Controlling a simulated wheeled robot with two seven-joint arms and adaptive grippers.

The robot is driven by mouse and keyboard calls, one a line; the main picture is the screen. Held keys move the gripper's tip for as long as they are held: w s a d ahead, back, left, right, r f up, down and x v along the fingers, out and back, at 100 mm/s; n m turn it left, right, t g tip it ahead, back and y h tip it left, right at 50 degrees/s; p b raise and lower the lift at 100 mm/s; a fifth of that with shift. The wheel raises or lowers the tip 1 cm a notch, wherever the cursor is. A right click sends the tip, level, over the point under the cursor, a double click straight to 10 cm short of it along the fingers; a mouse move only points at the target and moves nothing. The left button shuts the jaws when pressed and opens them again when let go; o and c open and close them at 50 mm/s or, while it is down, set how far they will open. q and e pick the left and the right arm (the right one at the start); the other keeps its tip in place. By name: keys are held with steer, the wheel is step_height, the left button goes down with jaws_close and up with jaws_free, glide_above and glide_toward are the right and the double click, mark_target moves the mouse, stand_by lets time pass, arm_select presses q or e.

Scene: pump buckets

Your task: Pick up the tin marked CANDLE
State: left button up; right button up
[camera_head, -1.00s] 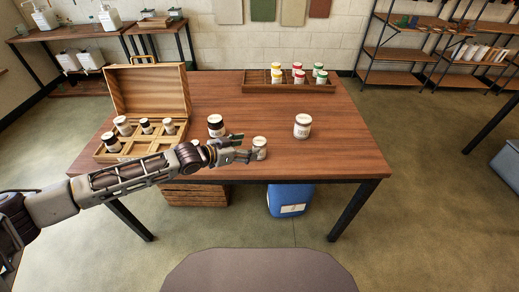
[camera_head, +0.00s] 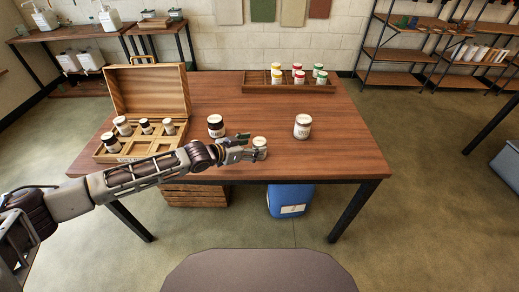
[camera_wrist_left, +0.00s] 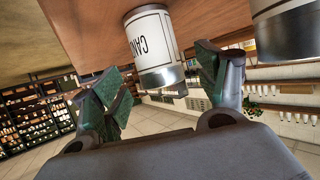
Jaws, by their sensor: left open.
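The tin marked CANDLE (camera_head: 260,145) is a small pale tin standing upright near the front edge of the wooden table (camera_head: 345,160). In the left wrist view the tin (camera_wrist_left: 152,45) appears inverted, with a white label and the letters CAN readable; the rest is turned out of sight. My left gripper (camera_head: 251,147) is open at the left side of the tin. In the left wrist view its fingers (camera_wrist_left: 165,88) are spread, with the tin in the gap between and beyond their tips. I cannot tell whether they touch it. My right gripper is out of view.
A dark-lidded jar (camera_head: 216,126) stands close behind my left gripper, and another jar (camera_head: 302,126) stands to the right. An open wooden box (camera_head: 105,151) with several jars is at the left. A rack (camera_head: 258,88) of colour-lidded jars is at the back.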

arm_select(q)
steer(key=shift+x, duration=1.5)
steer(key=shift+d+f, duration=0.1)
steer(key=shift+d, duration=0.05)
steer(key=shift+w+d+f, duration=0.1)
steer(key=shift+w+d, duration=0.05)
steer(key=shift+w, duration=0.05)
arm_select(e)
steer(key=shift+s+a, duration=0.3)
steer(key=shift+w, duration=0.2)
arm_select(q)
steer(key=shift+c, duration=0.8)
steer(key=c, duration=1)
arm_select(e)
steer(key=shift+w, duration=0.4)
